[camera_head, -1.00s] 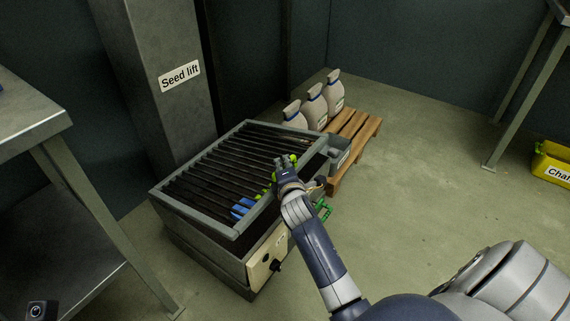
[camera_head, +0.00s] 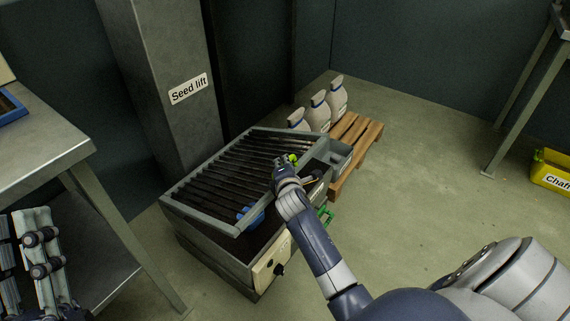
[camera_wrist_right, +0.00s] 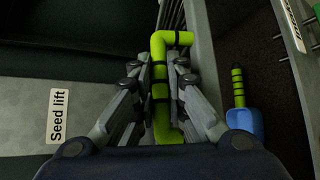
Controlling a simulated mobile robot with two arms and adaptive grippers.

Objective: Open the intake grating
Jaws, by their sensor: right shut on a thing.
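The intake grating (camera_head: 182,205) is a grey frame with dark bars. It sits tilted over the hopper box (camera_head: 214,254), its near right edge raised and a dark gap open below it. My right gripper (camera_head: 287,163) is at that edge. In the right wrist view it (camera_wrist_right: 160,95) is shut around the lime-green handle (camera_wrist_right: 160,60), beside the grating's frame (camera_wrist_right: 205,55). My left gripper (camera_head: 35,245) is at the lower left, away from the grating; its opening is unclear.
A blue scoop (camera_wrist_right: 243,122) with a green grip lies inside the hopper. A small grey bin (camera_head: 338,155) and a pallet (camera_head: 355,150) with sacks stand behind.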

